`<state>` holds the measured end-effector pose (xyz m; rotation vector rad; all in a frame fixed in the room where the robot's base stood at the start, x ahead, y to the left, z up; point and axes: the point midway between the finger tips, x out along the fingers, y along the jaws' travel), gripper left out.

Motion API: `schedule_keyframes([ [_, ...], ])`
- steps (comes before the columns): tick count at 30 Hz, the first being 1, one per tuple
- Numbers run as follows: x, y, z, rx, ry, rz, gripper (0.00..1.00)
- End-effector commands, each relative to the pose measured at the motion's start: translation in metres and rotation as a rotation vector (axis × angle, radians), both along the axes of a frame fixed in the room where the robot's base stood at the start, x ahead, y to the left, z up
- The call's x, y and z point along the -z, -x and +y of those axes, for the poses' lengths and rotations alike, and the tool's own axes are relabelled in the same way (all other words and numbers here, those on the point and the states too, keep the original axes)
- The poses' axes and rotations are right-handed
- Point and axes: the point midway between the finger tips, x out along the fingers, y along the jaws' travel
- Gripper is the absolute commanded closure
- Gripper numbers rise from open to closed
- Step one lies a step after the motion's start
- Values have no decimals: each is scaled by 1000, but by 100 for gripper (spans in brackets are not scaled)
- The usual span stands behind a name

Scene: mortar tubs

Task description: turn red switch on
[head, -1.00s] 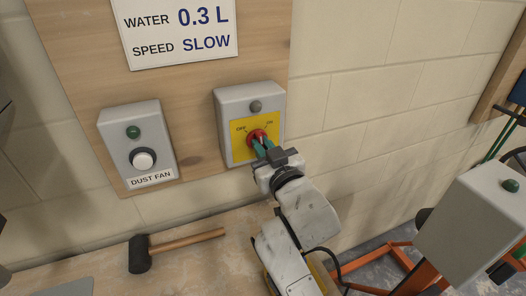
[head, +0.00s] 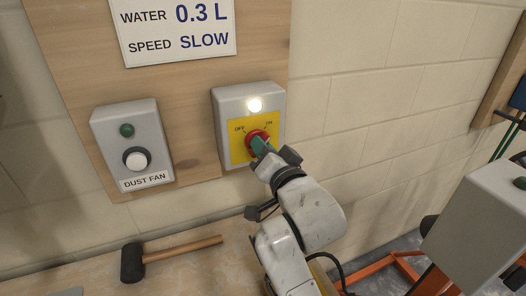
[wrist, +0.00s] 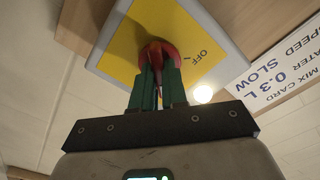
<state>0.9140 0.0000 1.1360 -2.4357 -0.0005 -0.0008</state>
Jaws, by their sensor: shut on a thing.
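The red switch (head: 257,137) is a round rotary knob on a yellow plate marked OFF at left and ON at right. The plate is on a grey box (head: 222,104) on the wooden board. A lamp (head: 255,105) above the knob is lit white. My gripper (head: 262,147) is at the knob, its green fingers shut on it. In the wrist view the red knob (wrist: 158,51) sits between the two green fingers, which hide part of it. The exact pointing of the knob is partly hidden by the fingers.
To the left is a grey dust fan box (head: 112,116) with a dark green lamp and white button. A mallet (head: 180,248) lies on the bench below. A card (head: 180,50) reads water 0.3 L, speed slow. A grey box (head: 470,225) stands at right.

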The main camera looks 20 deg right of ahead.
Motion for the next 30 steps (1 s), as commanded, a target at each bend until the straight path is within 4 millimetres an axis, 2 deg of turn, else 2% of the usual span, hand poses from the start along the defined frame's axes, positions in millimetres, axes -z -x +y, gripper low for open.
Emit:
schedule_keyframes([
  [9, 2, 0, 0, 0, -87, 5, 100],
  [23, 2, 0, 0, -1, -97, 6, 100],
  [24, 2, 0, 0, 0, -97, 5, 84],
  [30, 1, 0, 0, 0, -96, 3, 64],
])
